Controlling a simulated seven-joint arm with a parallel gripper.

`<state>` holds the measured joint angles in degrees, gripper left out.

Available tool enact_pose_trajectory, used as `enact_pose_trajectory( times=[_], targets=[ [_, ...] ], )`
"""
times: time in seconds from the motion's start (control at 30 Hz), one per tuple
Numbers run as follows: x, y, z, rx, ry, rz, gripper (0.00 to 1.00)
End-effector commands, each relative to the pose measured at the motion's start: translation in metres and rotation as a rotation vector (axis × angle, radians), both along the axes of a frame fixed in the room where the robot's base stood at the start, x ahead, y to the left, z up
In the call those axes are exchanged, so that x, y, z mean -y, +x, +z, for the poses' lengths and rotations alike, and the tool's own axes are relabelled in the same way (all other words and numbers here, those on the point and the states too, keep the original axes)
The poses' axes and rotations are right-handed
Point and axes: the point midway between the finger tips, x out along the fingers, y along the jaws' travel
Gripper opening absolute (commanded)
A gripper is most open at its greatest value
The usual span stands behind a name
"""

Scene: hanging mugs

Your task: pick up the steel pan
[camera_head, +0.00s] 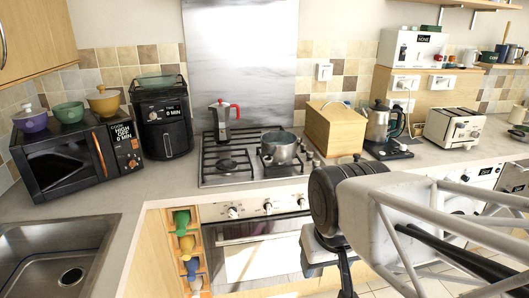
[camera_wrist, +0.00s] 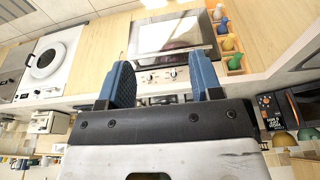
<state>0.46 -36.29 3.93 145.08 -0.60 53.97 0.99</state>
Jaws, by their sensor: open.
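The steel pan (camera_head: 280,148) sits upright on the right part of the gas hob (camera_head: 235,177). It looks like a small, deep pot; a handle cannot be made out clearly. My gripper (camera_wrist: 161,75) is open in the wrist view, with two blue fingers spread apart and nothing between them. In the head view my wrist and gripper are in front of the counter, to the right of and nearer than the pan, well apart from it. The pan cannot be made out in the wrist view.
A red-handled moka pot (camera_head: 222,119) stands at the hob's back left. A wooden bread box (camera_head: 334,128) is just right of the pan, with a kettle (camera_head: 380,122) beyond. A microwave (camera_head: 75,155) and an air fryer (camera_head: 163,125) stand left. The oven (camera_head: 262,250) is below.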

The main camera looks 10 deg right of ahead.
Motion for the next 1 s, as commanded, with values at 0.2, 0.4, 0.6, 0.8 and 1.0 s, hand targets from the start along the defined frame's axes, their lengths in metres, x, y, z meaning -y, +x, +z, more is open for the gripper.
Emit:
enact_pose_trajectory(
  times=[0.2, 0.4, 0.6, 0.8, 1.0],
  targets=[
    [0.003, 0.012, 0.002, 0.023, -0.015, 0.011, 0.59],
    [0.015, 0.054, 0.007, 0.109, -0.074, 0.062, 0.59],
    [0.035, 0.126, 0.016, 0.25, -0.177, 0.159, 0.59],
    [0.054, 0.202, 0.023, 0.4, -0.29, 0.284, 0.59],
    [0.068, 0.274, 0.027, 0.546, -0.396, 0.422, 0.59]
  ],
)
